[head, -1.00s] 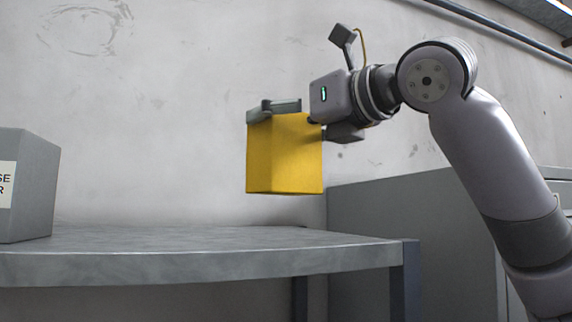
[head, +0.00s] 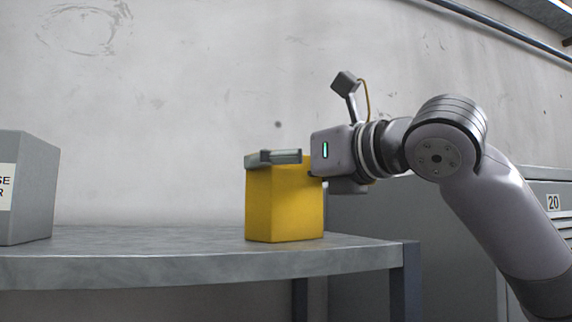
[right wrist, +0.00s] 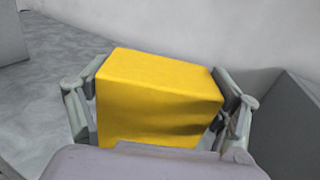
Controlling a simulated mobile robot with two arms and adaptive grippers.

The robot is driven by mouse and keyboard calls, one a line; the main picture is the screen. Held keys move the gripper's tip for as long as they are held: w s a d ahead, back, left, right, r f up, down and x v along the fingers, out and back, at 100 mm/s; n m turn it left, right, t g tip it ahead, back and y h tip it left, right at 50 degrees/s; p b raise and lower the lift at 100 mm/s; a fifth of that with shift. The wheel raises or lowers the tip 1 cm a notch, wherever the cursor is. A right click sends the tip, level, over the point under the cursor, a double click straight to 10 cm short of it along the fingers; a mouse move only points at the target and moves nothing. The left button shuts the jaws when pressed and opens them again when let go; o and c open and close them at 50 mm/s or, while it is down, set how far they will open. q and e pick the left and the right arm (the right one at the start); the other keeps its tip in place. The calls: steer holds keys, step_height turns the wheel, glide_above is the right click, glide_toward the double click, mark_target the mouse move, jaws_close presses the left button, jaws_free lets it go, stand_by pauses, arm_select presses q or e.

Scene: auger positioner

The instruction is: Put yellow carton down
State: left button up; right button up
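The yellow carton (head: 284,208) is upright at the right end of the grey table (head: 150,262), with its lower edge at the tabletop. Whether it bears fully on the table I cannot tell. My right gripper (head: 290,166) is around the upper part of the carton, coming from the right. In the right wrist view the carton (right wrist: 155,95) sits between the two fingers (right wrist: 160,103), one on each side, and they look closed against it. The carton's underside is hidden. My left gripper is in neither view.
A grey box (head: 28,190) with a label stands at the left end of the table. The tabletop between it and the carton is clear. A grey cabinet (head: 365,235) stands to the right, past the table's edge, and a wall is behind.

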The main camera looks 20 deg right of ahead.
steer(key=o, duration=0.3)
steer(key=shift+o, duration=0.2)
steer(key=shift+r, duration=0.15)
steer(key=b+v, duration=0.5)
steer(key=v, duration=0.7)
